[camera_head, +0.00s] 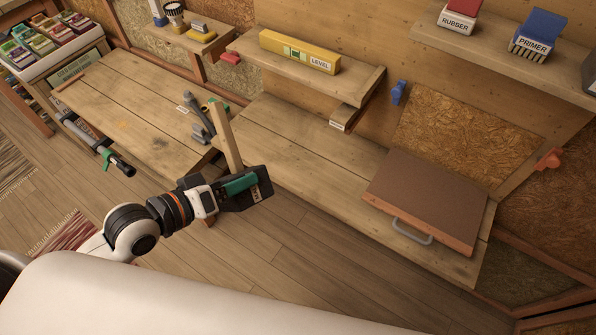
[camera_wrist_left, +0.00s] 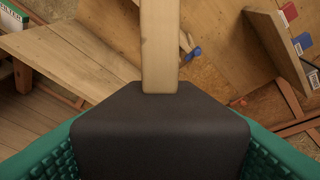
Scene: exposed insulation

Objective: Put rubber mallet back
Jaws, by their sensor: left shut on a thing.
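The rubber mallet has a black head (camera_head: 262,187) and a pale wooden handle (camera_head: 226,142). My left gripper (camera_head: 240,186), with green finger pads, is shut on the mallet's head. The handle points up in the head view. The mallet is held in front of the workbench, near the gap between two bench tops. In the left wrist view the black head (camera_wrist_left: 160,130) sits between the green pads, and the handle (camera_wrist_left: 160,45) extends away from the camera. A small wooden bracket with a white label (camera_head: 345,118) sits under the level's shelf. My right gripper is out of view.
A yellow level (camera_head: 299,52) lies on a wall shelf. Red RUBBER (camera_head: 457,18) and blue PRIMER (camera_head: 537,34) items stand on another shelf. A brown board with a grey handle (camera_head: 425,200) lies on the right bench. Clamps (camera_head: 200,125) sit at the left bench's edge. The middle bench top (camera_head: 300,150) is clear.

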